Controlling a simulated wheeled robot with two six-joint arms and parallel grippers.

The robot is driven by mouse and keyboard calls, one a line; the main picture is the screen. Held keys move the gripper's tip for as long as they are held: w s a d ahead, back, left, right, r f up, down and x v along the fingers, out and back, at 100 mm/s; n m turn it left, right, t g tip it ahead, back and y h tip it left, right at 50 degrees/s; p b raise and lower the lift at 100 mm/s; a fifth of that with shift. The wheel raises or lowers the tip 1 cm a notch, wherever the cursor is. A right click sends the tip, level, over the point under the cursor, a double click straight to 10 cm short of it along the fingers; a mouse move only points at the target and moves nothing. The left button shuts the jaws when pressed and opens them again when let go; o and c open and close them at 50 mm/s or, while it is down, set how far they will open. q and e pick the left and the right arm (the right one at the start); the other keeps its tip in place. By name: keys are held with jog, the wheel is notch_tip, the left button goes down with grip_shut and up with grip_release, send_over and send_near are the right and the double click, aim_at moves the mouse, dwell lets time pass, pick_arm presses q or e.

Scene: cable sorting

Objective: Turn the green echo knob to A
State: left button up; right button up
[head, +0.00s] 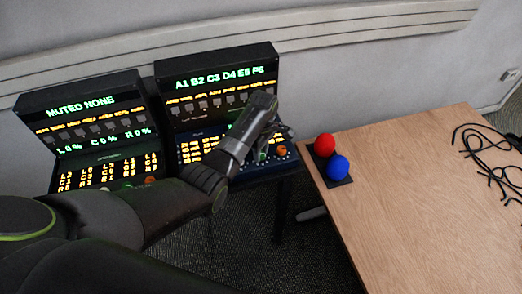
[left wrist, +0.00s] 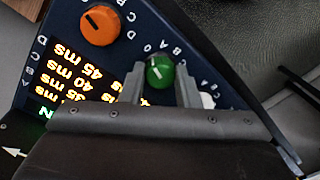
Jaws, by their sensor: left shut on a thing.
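The green knob (left wrist: 160,72) shows in the left wrist view on a dark blue panel (left wrist: 208,60), with small white letters around it. A short pale mark is on its face; I cannot tell for sure which letter it points at. My left gripper (left wrist: 161,86) has one finger on each side of the knob and is shut on it. In the head view my left gripper (head: 270,137) reaches over the right-hand console (head: 215,70), and the green knob (head: 262,154) is partly hidden by it. My right gripper is not in view.
An orange knob (left wrist: 100,25) sits beside the green one, and a white knob (left wrist: 207,100) is on the other side. A second console (head: 90,100) stands left.

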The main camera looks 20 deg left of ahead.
pick_arm(q)
jog(key=m+p, duration=0.2)
jog(key=m, duration=0.1)
jog(key=shift+r+p, duration=0.2)
jog(key=shift+p, duration=0.15)
jog(key=shift+f+m+p, duration=0.1)
jog(key=shift+m+p, duration=0.8)
jog(key=shift+m, duration=1)
jog(key=o, duration=1)
